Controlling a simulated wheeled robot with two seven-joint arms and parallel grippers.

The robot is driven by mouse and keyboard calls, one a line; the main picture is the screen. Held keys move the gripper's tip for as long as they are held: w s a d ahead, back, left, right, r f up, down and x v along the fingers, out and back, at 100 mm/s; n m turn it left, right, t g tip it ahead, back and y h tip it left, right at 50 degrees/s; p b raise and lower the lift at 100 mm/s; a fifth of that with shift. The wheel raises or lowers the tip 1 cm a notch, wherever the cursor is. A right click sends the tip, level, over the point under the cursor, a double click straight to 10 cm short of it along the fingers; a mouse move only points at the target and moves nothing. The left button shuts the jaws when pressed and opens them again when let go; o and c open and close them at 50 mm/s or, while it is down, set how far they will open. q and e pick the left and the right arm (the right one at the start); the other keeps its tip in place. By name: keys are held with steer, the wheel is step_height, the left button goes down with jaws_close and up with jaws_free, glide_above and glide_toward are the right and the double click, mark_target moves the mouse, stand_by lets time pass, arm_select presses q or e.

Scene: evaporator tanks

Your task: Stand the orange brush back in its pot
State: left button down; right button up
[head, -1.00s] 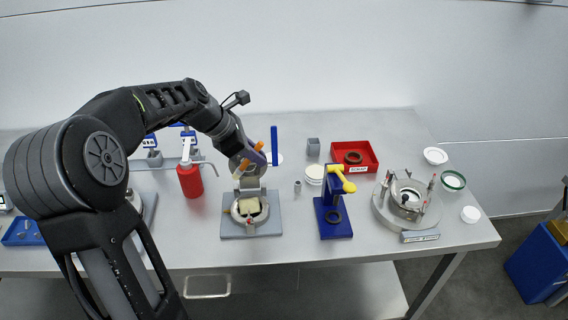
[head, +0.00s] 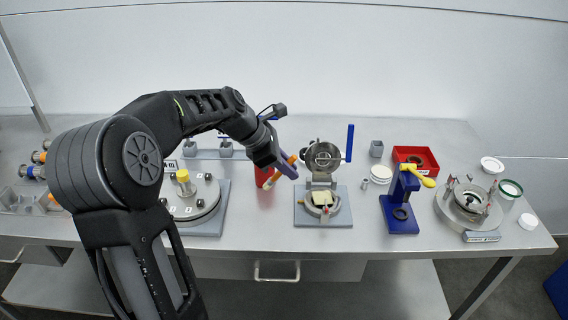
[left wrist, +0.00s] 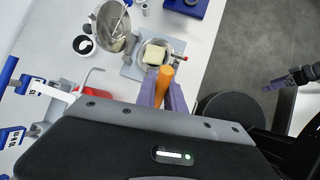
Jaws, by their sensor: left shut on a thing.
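My left gripper (head: 287,166) is shut on the orange brush (head: 270,182) above the bench, just left of the open lidded vessel. The brush is tilted, with orange showing on both sides of the purple fingers. In the left wrist view, the brush's orange end (left wrist: 164,80) sticks out between the fingers. A small grey square pot (head: 376,148) stands at the back right of the bench; I cannot tell whether it is the brush's pot. My right gripper (left wrist: 272,86) shows small at the right edge of the left wrist view; its opening is unclear.
The open vessel (head: 322,156) holds a pale block. A blue stand with a yellow handle (head: 404,198), red tray (head: 428,152) and round flange (head: 468,203) lie right. A round plate (head: 194,204) is left.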

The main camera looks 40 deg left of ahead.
arm_select(q)
steer(key=s+d+f+m+g+h, duration=0.1)
steer(key=d+m, duration=0.4)
steer(key=d, duration=0.6)
steer(key=s+d+f+m+g+h, duration=0.1)
steer(key=d+f+m+g, duration=0.3)
steer(key=d, duration=0.7)
steer(key=s+d+f+m+g, duration=0.1)
steer(key=d+f+m+g, duration=0.2)
steer(key=d, duration=0.7)
step_height(320, 180, down, 2)
steer(key=m, duration=0.3)
steer(key=shift+s+d+f+m+h, duration=0.2)
steer(key=shift+d+f+m+h, duration=0.1)
steer(key=shift+d+h, duration=0.1)
steer(key=shift+r, duration=0.1)
